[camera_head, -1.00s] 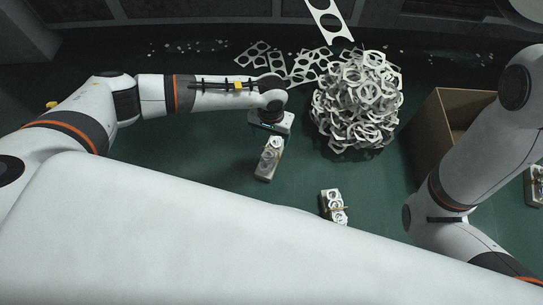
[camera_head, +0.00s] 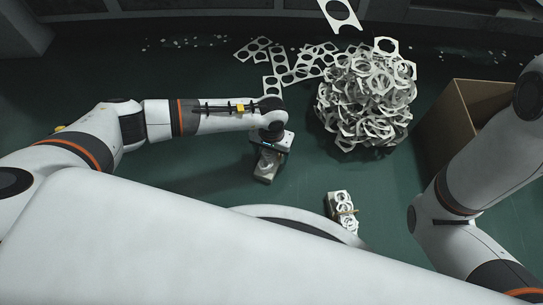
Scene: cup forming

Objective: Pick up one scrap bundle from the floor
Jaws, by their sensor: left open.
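One scrap bundle (camera_head: 266,170), a small pale stack, is on the green floor directly below my left gripper (camera_head: 270,149). The gripper is open and points down, covering the bundle's upper part; its fingertips are hard to make out, and I cannot tell whether they touch the bundle. A second scrap bundle (camera_head: 342,211) of ringed white offcuts with a tan band lies on the floor further right and nearer me; its near end is close to my white body. My right arm shows at the right, but its gripper is out of view.
A large heap of white ring scraps (camera_head: 365,105) stands right of my left gripper. Flat perforated sheets (camera_head: 290,65) lie behind it. An open cardboard box (camera_head: 452,125) stands at the right, partly behind my right arm.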

